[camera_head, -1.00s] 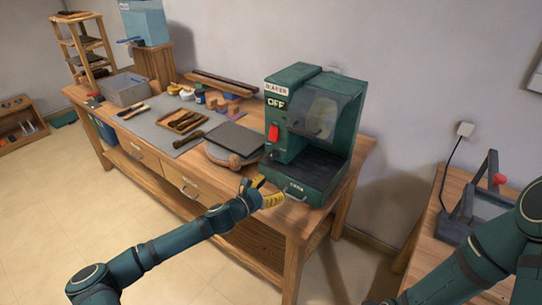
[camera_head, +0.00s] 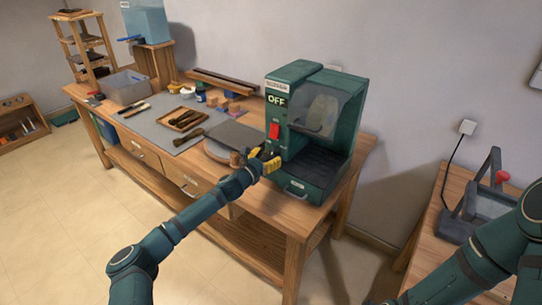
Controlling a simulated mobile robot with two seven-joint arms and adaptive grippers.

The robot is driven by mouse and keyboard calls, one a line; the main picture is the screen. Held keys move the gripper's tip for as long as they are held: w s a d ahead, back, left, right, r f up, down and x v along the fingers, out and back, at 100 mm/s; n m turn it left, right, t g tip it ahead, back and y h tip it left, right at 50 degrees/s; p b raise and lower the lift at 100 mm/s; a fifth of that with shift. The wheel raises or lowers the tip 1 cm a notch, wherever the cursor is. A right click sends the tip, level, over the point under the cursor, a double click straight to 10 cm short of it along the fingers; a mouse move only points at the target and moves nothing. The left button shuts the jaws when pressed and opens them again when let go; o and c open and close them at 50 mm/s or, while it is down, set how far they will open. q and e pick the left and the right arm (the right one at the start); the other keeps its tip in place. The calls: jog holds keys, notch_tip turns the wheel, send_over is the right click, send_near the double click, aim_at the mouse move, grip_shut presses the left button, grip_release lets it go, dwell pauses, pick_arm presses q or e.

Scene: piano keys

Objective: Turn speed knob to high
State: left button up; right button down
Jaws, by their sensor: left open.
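The green machine (camera_head: 306,95) stands on the workbench, with an "OFF" display (camera_head: 277,100) and a red switch (camera_head: 274,131) on its front. I cannot make out a speed knob for certain; the front below the switch is partly hidden by my gripper. My left gripper (camera_head: 265,159) is open, its yellow fingertips close to the machine's lower left front, below the red switch. I cannot tell whether they touch it. Nothing shows between the fingers. My right arm is at the lower right; its gripper is out of frame.
A grey plate with a round wooden part (camera_head: 237,158) sits just left of my gripper. A tool tray (camera_head: 187,120) lies on a grey mat farther left. A side table (camera_head: 428,256) stands at the right.

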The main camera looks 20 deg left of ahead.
pick_arm(q)
jog(key=shift+x, duration=1)
grip_shut()
